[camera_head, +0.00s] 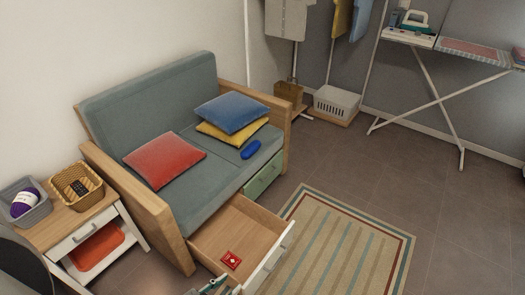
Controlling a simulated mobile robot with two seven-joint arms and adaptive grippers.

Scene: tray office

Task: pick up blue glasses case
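The blue glasses case (250,149) is a small, rounded, dark blue object. It lies on the right part of the grey-green sofa seat (210,185), near the front edge and just in front of the stacked cushions. My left gripper (215,284) shows only in part at the bottom edge, by the near end of the open drawer. It is well apart from the case, and I cannot make out whether its fingers are open. My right gripper is not in view.
An open drawer (238,232) with a red item (231,260) juts out below the sofa. Blue (231,112), yellow (232,132) and red (164,160) cushions lie on the sofa. A side table (72,222) stands left. A striped rug (335,245) covers open floor at right.

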